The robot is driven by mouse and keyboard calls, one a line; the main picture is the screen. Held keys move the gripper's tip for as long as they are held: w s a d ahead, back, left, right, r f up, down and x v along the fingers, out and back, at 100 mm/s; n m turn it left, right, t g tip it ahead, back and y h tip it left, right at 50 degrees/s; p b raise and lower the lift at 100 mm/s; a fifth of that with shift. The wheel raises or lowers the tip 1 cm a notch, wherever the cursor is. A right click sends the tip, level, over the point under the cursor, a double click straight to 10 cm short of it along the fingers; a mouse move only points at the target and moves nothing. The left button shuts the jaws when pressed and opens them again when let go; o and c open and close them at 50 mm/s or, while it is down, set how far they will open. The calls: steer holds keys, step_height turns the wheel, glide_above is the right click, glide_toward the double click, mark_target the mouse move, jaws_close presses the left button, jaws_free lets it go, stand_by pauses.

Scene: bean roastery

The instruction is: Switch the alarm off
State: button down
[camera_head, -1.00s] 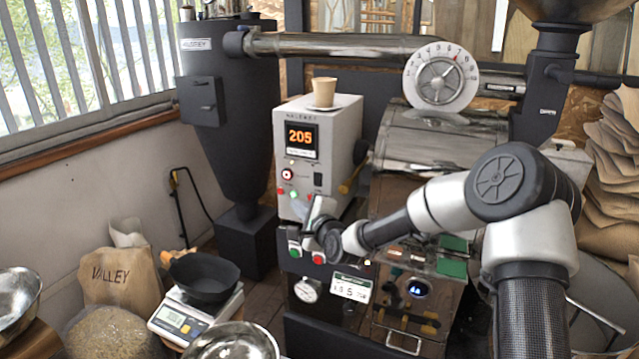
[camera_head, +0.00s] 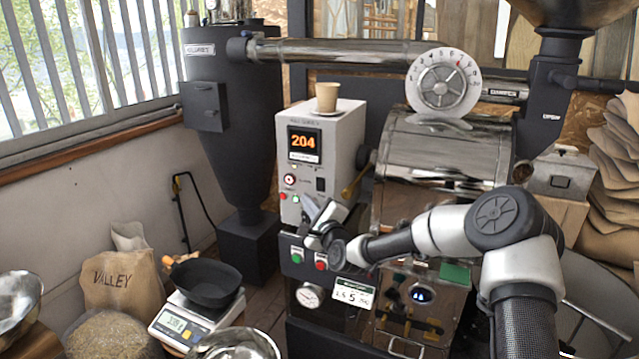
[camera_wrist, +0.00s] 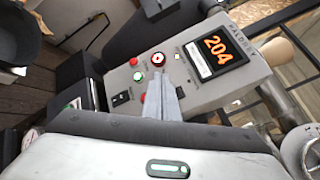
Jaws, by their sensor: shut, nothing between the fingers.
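The grey control box (camera_head: 325,150) stands on the roaster, its orange display (camera_head: 303,144) reading 204. Below the display is a round red-and-white lit button (camera_head: 289,180), also seen in the wrist view (camera_wrist: 158,58); I cannot read whether its label says alarm. Small red and green buttons are lower on the panel. My gripper (camera_head: 308,203) is shut and empty, in front of the panel's lower part. In the wrist view its tips (camera_wrist: 160,76) point toward the round button; contact is unclear.
A paper cup (camera_head: 327,97) stands on top of the box. A green button (camera_head: 297,258) and a red button (camera_head: 321,262) sit on the roaster front below my gripper. A scale (camera_head: 185,318) with a black pan (camera_head: 207,285) stands at the lower left.

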mark_target(320, 186)
steer(key=shift+w+d+r+b, duration=0.1)
steer(key=shift+w+d+b, duration=0.25)
steer(key=shift+w, duration=0.6)
steer(key=shift+w+d+r+b, duration=0.15)
steer(key=shift+w+d+b, duration=0.2)
steer(key=shift+w, duration=0.6)
steer(key=shift+w+d+r+b, duration=0.1)
steer(key=shift+w+d+b, duration=0.2)
steer(key=shift+w, duration=0.65)
steer(key=shift+w+d+f+b, duration=0.15)
steer(key=shift+w+b, duration=0.1)
steer(key=shift+b, duration=0.3)
steer(key=shift+w+d+r+b, duration=0.1)
steer(key=shift+w+r+b, duration=0.1)
steer(key=shift+w+b, duration=0.25)
steer(key=shift+s, duration=0.15)
stand_by(0.3)
steer(key=shift+s+a+f, duration=0.1)
steer(key=shift+s+a, duration=0.1)
steer(key=shift+s, duration=0.35)
steer(key=shift+b, duration=0.3)
